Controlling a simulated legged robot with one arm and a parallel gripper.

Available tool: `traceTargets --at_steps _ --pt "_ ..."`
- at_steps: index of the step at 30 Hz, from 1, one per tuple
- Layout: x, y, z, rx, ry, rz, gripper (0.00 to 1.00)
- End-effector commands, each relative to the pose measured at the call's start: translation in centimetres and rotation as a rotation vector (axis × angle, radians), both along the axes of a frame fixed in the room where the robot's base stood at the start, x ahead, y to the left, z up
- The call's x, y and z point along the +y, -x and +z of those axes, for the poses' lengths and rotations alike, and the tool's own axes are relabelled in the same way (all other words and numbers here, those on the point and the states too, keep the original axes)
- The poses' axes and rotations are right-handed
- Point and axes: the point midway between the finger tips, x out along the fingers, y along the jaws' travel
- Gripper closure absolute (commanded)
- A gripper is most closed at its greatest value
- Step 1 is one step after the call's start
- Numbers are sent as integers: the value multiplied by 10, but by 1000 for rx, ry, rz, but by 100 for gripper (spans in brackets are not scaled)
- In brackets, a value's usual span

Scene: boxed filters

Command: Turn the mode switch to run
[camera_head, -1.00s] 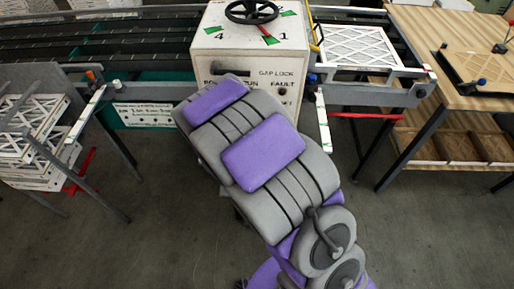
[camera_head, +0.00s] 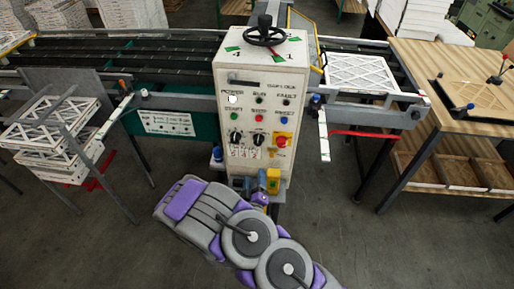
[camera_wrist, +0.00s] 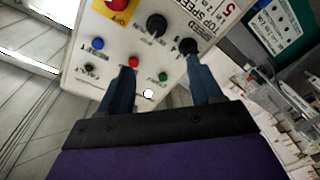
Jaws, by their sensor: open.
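A white control box (camera_head: 222,110) stands at the centre of the head view. Its front carries two black rotary knobs, a left one (camera_head: 235,137) and a right one (camera_head: 258,139); their labels are too small for me to tell which is the mode switch. In the wrist view the panel appears turned over, with one knob (camera_wrist: 157,25) near the top centre and the other (camera_wrist: 188,46) by my right-hand fingertip. My gripper (camera_wrist: 160,66) is open, with its two dark blue fingers apart and nothing between them. Whether a finger touches the panel is unclear.
A red stop button on yellow (camera_head: 282,140) sits right of the knobs. Green, red and blue buttons are above them. A black handwheel (camera_head: 264,36) tops the box. A wooden table (camera_head: 450,90) is right, a rack of white filters (camera_head: 55,140) left.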

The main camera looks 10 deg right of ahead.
Motion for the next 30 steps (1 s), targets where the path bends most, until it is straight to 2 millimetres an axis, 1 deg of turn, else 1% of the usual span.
traceTargets --at_steps 5,9,17,26,30 --pt "-7 -13 -4 -1 -8 -4 35" --pt "-14 -28 -3 -4 -6 -4 35" --pt "-12 -47 -5 -1 -6 -4 35" --pt "-19 -72 -5 0 -7 -6 35" --pt "-25 -84 -3 -4 -5 -4 35"
